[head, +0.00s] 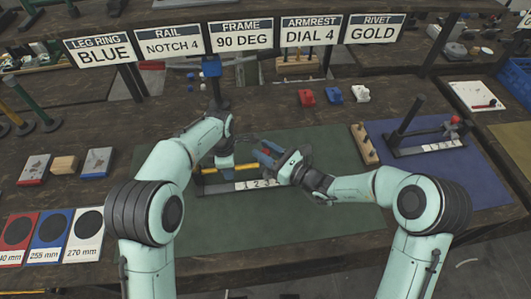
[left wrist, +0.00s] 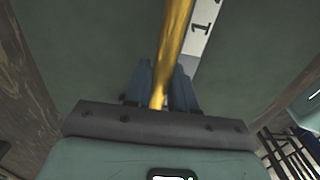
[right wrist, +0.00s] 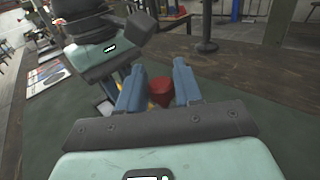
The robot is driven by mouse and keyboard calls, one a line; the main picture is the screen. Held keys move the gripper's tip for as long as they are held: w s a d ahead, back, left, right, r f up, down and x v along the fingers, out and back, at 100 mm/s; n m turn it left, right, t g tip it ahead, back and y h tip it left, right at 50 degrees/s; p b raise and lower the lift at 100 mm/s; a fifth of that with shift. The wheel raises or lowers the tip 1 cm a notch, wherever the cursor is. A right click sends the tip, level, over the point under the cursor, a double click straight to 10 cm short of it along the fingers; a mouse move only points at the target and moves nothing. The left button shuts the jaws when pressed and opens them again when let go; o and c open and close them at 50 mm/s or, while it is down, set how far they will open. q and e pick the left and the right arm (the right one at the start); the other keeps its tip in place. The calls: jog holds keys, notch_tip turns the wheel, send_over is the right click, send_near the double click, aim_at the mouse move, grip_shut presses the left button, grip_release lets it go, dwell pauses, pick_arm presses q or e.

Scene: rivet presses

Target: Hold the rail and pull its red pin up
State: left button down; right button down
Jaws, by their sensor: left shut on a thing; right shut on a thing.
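The yellow rail (head: 247,168) lies over a numbered white strip (head: 246,185) on the green mat. My left gripper (head: 228,165) is shut on the rail; the left wrist view shows the golden bar (left wrist: 176,35) running between the blue fingers (left wrist: 163,90). My right gripper (head: 266,157) is just above and right of it, over the strip. In the right wrist view its blue fingers (right wrist: 160,88) are closed around the red pin (right wrist: 162,92). The pin's lower end is hidden, so I cannot tell whether it is seated in the rail.
A green mat (head: 330,150) lies under the work. A wooden block with pegs (head: 364,146) and a second fixture on a blue mat (head: 465,175) stand to the right. Red, blue and white parts (head: 334,95) lie behind. Signs (head: 168,42) stand at the back; one reads RAIL NOTCH 4.

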jog(key=shift+r, duration=0.55)
jog(key=c, duration=0.8)
grip_release()
jog(key=shift+c, duration=0.2)
jog(key=shift+f, duration=0.1)
jog(key=v, duration=1.2)
